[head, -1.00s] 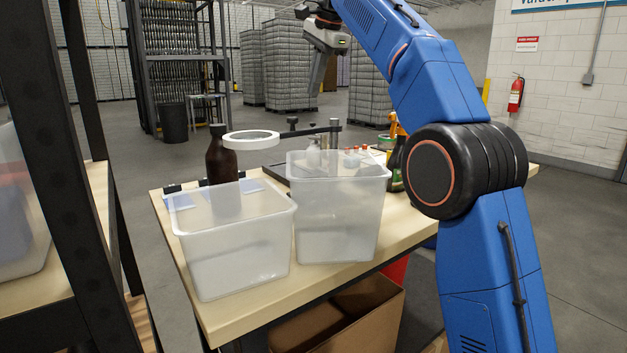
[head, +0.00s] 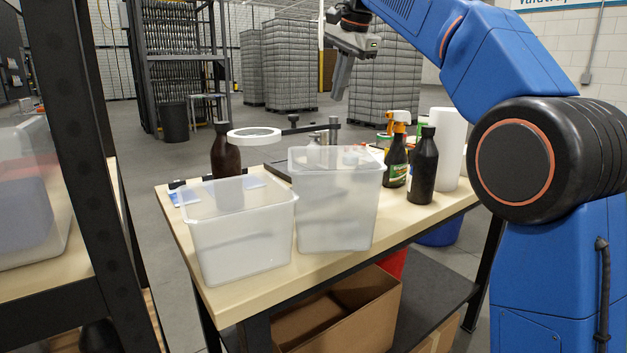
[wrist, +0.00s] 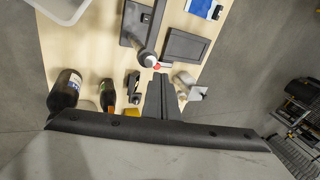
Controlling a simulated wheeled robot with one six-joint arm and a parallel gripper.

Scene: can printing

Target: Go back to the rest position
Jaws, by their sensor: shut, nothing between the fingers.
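My gripper (head: 339,92) hangs from my blue arm at the top of the head view, pointing down above the far side of the wooden table (head: 235,290). Its fingers are together with nothing between them. In the wrist view the closed gripper fingers (wrist: 160,80) show over the tabletop, apart from the items below. Whether any gap separates the fingertips from the stand below is hard to judge in the head view.
Two translucent bins (head: 240,235) (head: 335,215) stand at the table's front. Behind are a brown bottle (head: 225,155) and a ring magnifier (head: 254,136). A spray bottle (head: 396,160), dark bottle (head: 423,170) and white roll (head: 450,148) stand at the right. A dark rack post (head: 85,130) is at left.

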